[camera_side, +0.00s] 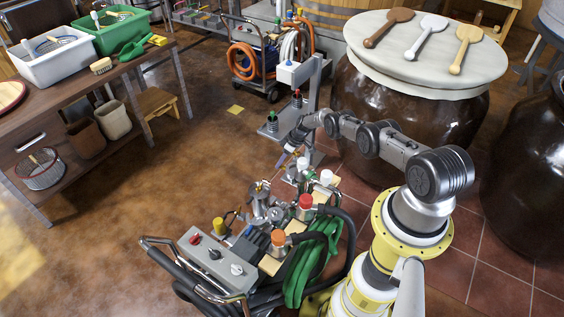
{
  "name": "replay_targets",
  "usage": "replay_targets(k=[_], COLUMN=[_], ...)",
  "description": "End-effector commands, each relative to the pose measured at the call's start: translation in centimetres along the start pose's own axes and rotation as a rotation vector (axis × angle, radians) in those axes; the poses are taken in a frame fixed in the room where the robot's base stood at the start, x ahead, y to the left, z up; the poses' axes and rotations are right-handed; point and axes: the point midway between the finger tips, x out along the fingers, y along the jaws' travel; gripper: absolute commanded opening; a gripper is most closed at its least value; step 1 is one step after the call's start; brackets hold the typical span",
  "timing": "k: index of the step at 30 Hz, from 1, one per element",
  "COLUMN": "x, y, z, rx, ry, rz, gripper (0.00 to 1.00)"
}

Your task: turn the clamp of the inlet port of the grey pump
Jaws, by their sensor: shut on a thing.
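The grey pump (209,251) is on a wheeled cart at the lower middle, with a grey control box, metal fittings and coloured caps. Its metal ports (262,202) rise behind the box, just below my gripper in the picture. The clamp of the inlet port is too small to tell apart from the other fittings. My gripper (281,161) points down and to the left above the far end of the pump. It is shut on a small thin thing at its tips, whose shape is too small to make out. I cannot tell whether this thing is part of the pump.
Green hose (306,270) and black hoses crowd the pump's right side. A grey stand (312,105) rises close behind my gripper. A lidded brown jar (372,110) stands at the back right. A blue pump (254,58) stands farther back.

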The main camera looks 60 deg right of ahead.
Motion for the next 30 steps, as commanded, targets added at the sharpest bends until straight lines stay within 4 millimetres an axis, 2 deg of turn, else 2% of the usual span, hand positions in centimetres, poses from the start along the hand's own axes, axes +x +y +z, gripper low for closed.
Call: replay_targets(k=[18,19,23,24,30], x=[0.08,0.08,0.07,0.07,0.07], y=[-0.17,-0.17,-0.16,-0.16,-0.16], z=[-0.20,-0.20,-0.19,-0.18,-0.14], rx=[-0.021,-0.021,-0.021,-0.020,-0.020], ry=[-0.002,-0.002,-0.003,-0.003,-0.003], rz=[-0.007,-0.007,-0.007,-0.008,-0.008], gripper=[0.00,0.23,0.47,0.50,0.50])
